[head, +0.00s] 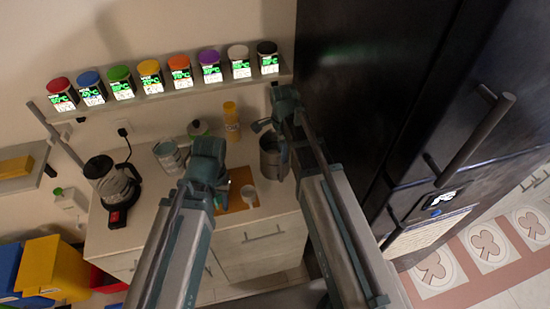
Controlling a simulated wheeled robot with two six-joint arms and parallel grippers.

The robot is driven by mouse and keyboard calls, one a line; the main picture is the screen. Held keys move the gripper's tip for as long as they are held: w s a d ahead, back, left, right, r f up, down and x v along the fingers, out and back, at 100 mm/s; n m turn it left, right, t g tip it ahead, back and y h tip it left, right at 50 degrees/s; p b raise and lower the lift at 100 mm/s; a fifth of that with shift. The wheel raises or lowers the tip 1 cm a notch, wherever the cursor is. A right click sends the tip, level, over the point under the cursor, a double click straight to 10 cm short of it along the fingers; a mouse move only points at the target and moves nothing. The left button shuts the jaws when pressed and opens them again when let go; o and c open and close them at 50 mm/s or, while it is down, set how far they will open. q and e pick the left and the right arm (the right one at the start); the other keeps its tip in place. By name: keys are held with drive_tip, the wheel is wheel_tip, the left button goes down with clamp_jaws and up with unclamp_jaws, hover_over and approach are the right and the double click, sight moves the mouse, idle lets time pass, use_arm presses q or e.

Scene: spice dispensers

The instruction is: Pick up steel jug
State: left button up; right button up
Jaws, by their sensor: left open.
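The steel jug (270,158) is a grey metal vessel near the right end of the counter, close to the dark fridge. My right arm partly covers it. My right gripper (272,122) is above and just behind the jug in the head view. I cannot tell whether its jaws are open or whether it touches the jug. My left gripper (208,168) is open over the middle of the counter, to the left of the jug and apart from it.
A kettle (113,185), a metal can (168,155) and a yellow bottle (231,120) stand on the counter. Several spice dispensers (150,77) line the shelf above. The fridge (350,90) bounds the right.

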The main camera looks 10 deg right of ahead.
sight(282, 166)
wheel_tip(282, 166, down, 8)
drive_tip(key=b, duration=0.7)
wheel_tip(282, 166, down, 5)
drive_tip(key=b, duration=0.5)
drive_tip(key=shift+f, duration=0.1)
clamp_jaws()
idle(0.9)
